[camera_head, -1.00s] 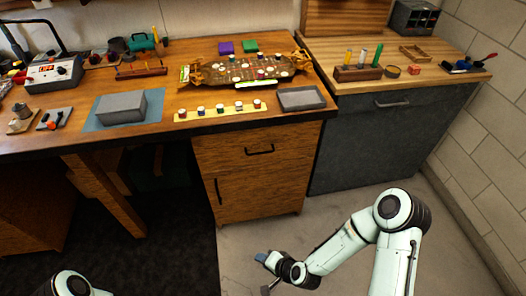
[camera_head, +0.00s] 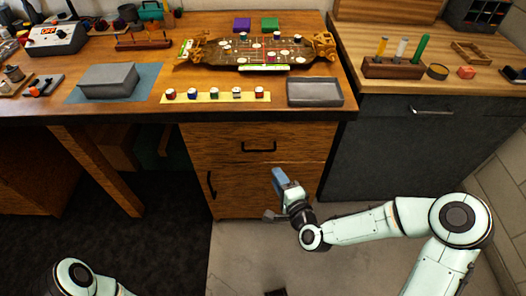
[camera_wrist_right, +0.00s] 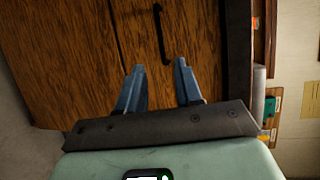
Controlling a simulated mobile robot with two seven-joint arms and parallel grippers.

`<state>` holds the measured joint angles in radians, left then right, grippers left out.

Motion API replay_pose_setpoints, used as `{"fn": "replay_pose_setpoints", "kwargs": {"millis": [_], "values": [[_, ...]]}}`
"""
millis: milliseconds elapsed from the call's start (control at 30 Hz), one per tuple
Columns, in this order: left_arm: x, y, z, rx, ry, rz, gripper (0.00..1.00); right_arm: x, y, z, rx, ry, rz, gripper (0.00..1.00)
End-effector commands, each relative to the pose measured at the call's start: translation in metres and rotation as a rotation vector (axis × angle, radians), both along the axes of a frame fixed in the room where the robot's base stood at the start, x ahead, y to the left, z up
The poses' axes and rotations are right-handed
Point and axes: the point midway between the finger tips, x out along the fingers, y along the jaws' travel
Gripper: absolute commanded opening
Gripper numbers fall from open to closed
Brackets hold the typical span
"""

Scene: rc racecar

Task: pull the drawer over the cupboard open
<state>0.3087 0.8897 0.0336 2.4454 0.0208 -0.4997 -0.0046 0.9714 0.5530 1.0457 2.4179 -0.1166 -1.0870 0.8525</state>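The wooden drawer (camera_head: 222,146) sits under the worktop, over the cupboard (camera_head: 240,190), and looks closed. Its black bar handle (camera_head: 258,150) is at the middle of its front. The cupboard has its own dark handle (camera_head: 211,184) at its left side. My right gripper (camera_head: 280,180) is in front of the cupboard, below the drawer handle. In the right wrist view, its two blue fingers (camera_wrist_right: 158,75) are apart and empty, with the drawer handle (camera_wrist_right: 161,34) ahead of them and not touched. My left gripper is out of view; only part of my left arm shows at the bottom left.
The wooden worktop (camera_head: 225,115) juts above the drawer, holding a grey tray (camera_head: 314,92), a yellow strip (camera_head: 216,97) with small pieces and a grey block (camera_head: 108,80). A dark grey cabinet (camera_head: 400,150) stands to the right. The floor in front is mostly clear.

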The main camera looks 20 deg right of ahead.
Motion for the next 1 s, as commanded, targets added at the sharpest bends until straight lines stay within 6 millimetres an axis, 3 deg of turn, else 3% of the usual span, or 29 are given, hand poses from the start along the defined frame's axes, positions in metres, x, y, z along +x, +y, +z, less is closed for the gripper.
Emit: {"fn": "replay_pose_setpoints", "kwargs": {"millis": [167,600,800,1000], "values": [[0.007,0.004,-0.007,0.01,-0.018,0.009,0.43,0.018,0.002,-0.004,0.002,-0.004,-0.001,0.35],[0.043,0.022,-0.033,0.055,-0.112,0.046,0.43,0.104,0.013,-0.02,0.002,-0.003,-0.001,0.35],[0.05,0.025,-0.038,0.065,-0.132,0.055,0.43,0.125,0.016,-0.024,0.001,0.0,0.001,0.35],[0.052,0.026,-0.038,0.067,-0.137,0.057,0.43,0.13,0.016,-0.024,0.0,0.0,0.0,0.35]]}}
